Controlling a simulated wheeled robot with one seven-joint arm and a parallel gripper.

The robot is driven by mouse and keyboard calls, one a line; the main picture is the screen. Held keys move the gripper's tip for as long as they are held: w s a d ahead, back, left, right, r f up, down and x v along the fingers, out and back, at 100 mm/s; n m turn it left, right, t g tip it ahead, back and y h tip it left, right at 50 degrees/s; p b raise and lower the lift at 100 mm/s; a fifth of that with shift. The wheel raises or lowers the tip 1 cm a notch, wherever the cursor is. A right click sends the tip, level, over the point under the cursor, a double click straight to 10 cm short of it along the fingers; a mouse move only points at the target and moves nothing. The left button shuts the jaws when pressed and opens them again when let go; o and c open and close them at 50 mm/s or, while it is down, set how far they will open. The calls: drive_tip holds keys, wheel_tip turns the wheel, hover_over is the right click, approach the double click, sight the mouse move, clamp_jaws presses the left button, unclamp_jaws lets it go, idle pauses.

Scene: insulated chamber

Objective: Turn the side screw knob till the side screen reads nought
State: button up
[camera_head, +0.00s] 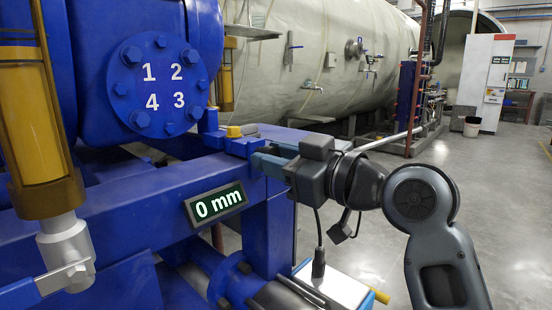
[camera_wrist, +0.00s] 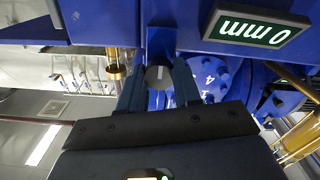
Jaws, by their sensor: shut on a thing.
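The side screen (camera_head: 215,203) is a small dark panel on the front of the blue beam. It reads "0 mm" in lit figures. The same screen shows upside down in the wrist view (camera_wrist: 257,27). The side screw knob (camera_wrist: 158,77) is a round grey end with a pale line mark, between my two fingers in the wrist view. My gripper (camera_head: 262,158) is shut on the knob at the right end of the blue beam. In the head view my fingers and wrist hide the knob.
The blue beam (camera_head: 130,192) runs below a round blue flange (camera_head: 160,85) numbered 1 to 4. A yellow cylinder (camera_head: 28,120) stands at the left. A yellow-topped fitting (camera_head: 234,131) sits close to my gripper. Open grey floor (camera_head: 480,200) lies to the right.

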drive_tip(key=shift+f, duration=0.2)
drive_tip(key=o, duration=1.1)
drive_tip(key=shift+r, duration=0.1)
drive_tip(key=shift+c, duration=0.2)
drive_tip(key=p+v, duration=0.1)
drive_tip(key=v, duration=0.6)
drive_tip(key=shift+s+d, duration=0.25)
drive_tip(key=shift+d, duration=0.05)
